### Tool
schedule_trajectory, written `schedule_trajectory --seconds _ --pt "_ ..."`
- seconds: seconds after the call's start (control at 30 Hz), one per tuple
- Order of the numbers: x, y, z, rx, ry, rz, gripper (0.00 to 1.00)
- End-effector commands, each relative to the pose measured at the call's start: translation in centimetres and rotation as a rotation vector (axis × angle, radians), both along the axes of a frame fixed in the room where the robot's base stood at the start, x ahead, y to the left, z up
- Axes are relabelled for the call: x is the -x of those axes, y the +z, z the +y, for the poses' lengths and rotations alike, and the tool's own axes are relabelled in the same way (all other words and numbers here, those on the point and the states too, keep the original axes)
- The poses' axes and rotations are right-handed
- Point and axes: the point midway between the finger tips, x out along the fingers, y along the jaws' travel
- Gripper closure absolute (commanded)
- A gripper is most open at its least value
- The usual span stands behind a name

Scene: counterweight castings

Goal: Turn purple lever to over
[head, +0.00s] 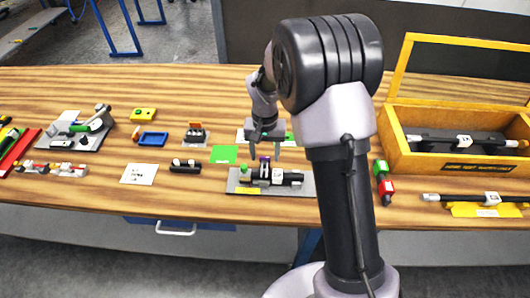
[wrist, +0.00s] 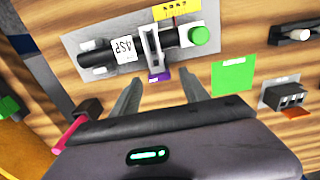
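The purple lever (head: 265,160) stands up from a dark cylindrical fixture (head: 285,179) on a grey plate. In the wrist view, the lever's purple end (wrist: 159,77) points toward my gripper, and its grey arm runs back to the black cylinder, beside a white label. My gripper (head: 265,155) is over the fixture with its fingers spread. In the wrist view, my gripper (wrist: 162,75) has one finger on each side of the purple end, with gaps at both sides. I see no contact. The depth between fingertips and lever is hard to tell.
A green knob (wrist: 200,35) and yellow label (wrist: 176,10) are on the fixture's plate. A green card (head: 224,154) lies to its left, and a red-and-green part (head: 384,186) to its right. A yellow open box (head: 398,149) stands further right.

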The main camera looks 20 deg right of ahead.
Motion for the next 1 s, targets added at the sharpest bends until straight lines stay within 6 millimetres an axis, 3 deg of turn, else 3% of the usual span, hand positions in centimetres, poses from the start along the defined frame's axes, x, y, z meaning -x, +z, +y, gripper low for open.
schedule_trajectory --seconds 0.27,0.37,0.7,0.83,1.0 --pt "0.0 0.7 0.0 0.0 -0.001 0.0 0.47" --pt "0.0 3.1 0.0 0.0 -0.001 -0.002 0.47" --pt "0.0 14.2 0.0 0.001 0.0 -0.003 0.47" --pt "0.0 16.5 0.0 0.0 0.0 -0.001 0.47" --pt "0.0 17.5 0.0 0.0 0.001 0.0 0.47"
